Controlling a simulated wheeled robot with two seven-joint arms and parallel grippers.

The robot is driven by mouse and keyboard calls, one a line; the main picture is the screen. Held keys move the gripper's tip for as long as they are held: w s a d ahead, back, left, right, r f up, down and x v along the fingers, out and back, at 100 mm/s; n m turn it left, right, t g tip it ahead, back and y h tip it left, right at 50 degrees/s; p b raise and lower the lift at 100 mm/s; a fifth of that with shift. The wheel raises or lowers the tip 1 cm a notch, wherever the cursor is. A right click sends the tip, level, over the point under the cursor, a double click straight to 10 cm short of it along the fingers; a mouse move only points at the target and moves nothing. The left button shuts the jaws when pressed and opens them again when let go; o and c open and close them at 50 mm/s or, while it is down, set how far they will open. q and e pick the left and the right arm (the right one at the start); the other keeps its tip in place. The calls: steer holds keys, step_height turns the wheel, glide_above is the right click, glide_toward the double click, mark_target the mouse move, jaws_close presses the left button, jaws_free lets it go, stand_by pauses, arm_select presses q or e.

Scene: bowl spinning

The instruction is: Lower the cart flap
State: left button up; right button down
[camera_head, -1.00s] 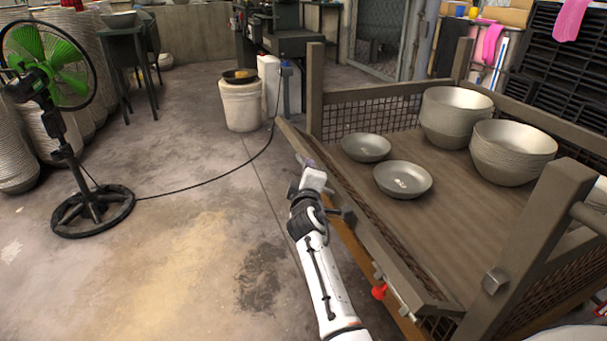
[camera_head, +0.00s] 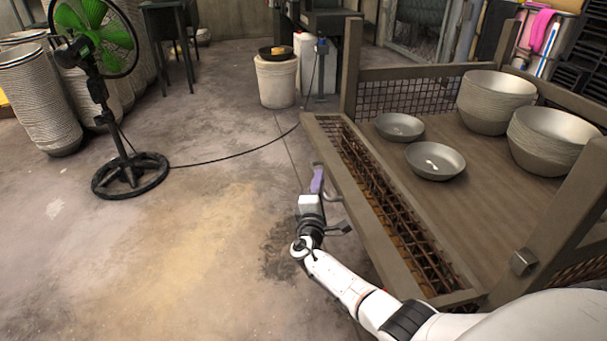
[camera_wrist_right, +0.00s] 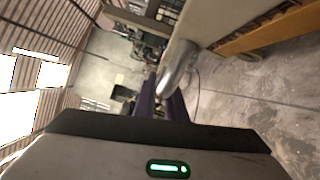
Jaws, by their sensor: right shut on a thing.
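The cart flap (camera_head: 352,209) is the framed mesh panel along the cart's near left side. It leans outward from the cart bed, with its inner mesh showing. My right gripper (camera_head: 319,181) is at the outside of the flap's top bar, shut on the curved metal flap handle (camera_head: 333,192). In the right wrist view the handle (camera_wrist_right: 178,68) shows as a rounded metal piece at the dark purple fingers (camera_wrist_right: 165,105). The exact contact is partly hidden. My left gripper is not in view.
The cart bed (camera_head: 480,215) holds two small bowls (camera_head: 435,161) and two bowl stacks (camera_head: 495,100). A green fan (camera_head: 105,80) stands at left, its cable crossing the floor. A white bucket (camera_head: 276,80) stands behind. Floor left of the flap is clear.

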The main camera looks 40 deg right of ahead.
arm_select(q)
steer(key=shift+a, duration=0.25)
arm_select(e)
steer(key=shift+d+f, duration=0.1)
steer(key=shift+d, duration=0.1)
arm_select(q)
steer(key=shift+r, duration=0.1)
arm_select(e)
steer(key=c, duration=1.8)
jaws_free()
steer(key=shift+a, duration=0.15)
